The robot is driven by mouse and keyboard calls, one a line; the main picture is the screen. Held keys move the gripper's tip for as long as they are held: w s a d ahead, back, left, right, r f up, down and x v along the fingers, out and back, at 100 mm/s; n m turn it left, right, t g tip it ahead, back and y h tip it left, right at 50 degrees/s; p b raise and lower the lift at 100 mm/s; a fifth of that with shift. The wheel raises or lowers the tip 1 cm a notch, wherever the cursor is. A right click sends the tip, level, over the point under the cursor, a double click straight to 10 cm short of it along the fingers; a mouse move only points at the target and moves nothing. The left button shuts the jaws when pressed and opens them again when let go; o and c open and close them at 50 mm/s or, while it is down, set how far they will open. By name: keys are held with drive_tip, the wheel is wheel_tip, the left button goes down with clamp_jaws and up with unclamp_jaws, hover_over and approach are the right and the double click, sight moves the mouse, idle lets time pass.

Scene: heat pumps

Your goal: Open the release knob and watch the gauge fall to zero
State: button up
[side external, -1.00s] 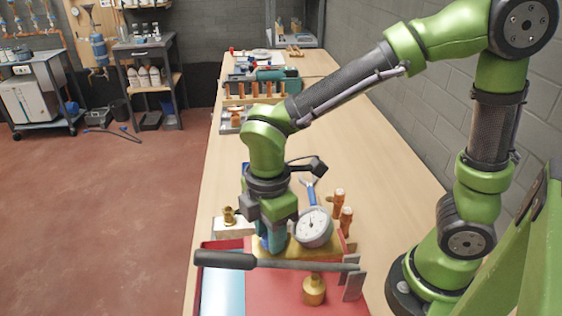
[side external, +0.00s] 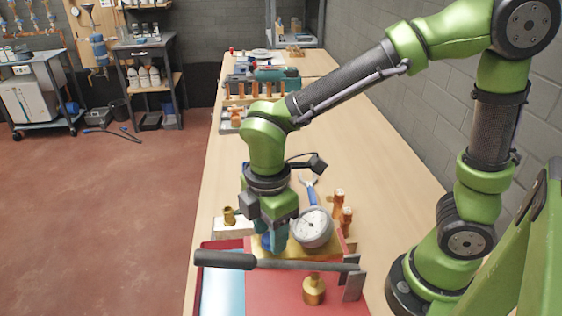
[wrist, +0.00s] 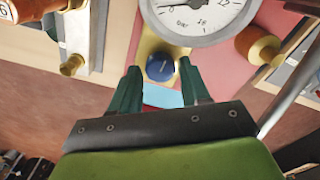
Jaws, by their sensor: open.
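The blue release knob (wrist: 160,67) has a white mark on its face and sits on a brass block (side external: 290,248). In the wrist view it lies between the two green fingertips of my gripper (wrist: 160,74), with a visible gap on each side. In the side view my gripper (side external: 272,242) points down at the knob, which is partly hidden behind the fingers. The round white-faced gauge (side external: 312,228) stands just right of the gripper. It also shows, cut off, at the top of the wrist view (wrist: 203,14); I cannot read its needle surely.
A long black-gripped handle (side external: 225,260) crosses in front of the block. A brass fitting (side external: 314,289) stands on the red surface in front. Copper fittings (side external: 339,200) stand right of the gauge. Another brass fitting (side external: 230,216) is at left. The middle of the bench (side external: 350,130) is clear.

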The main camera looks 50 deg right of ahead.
sight(266, 236)
wheel_tip(266, 236, up, 17)
drive_tip(key=shift+f, duration=0.2)
idle(0.3)
drive_tip(key=s+d+f+m+t+y, duration=0.1)
drive_tip(key=d+f+m+t, duration=0.2)
drive_tip(key=d+m, duration=0.4)
drive_tip(key=s+d+f+m+t+y, duration=0.1)
drive_tip(key=d+m, duration=0.5)
drive_tip(key=m, duration=0.6)
wheel_tip(266, 236, down, 2)
drive_tip(key=s+t, duration=0.1)
drive_tip(key=t, duration=0.2)
drive_tip(key=shift+s+d, duration=0.2)
drive_tip(key=shift+d, duration=0.15)
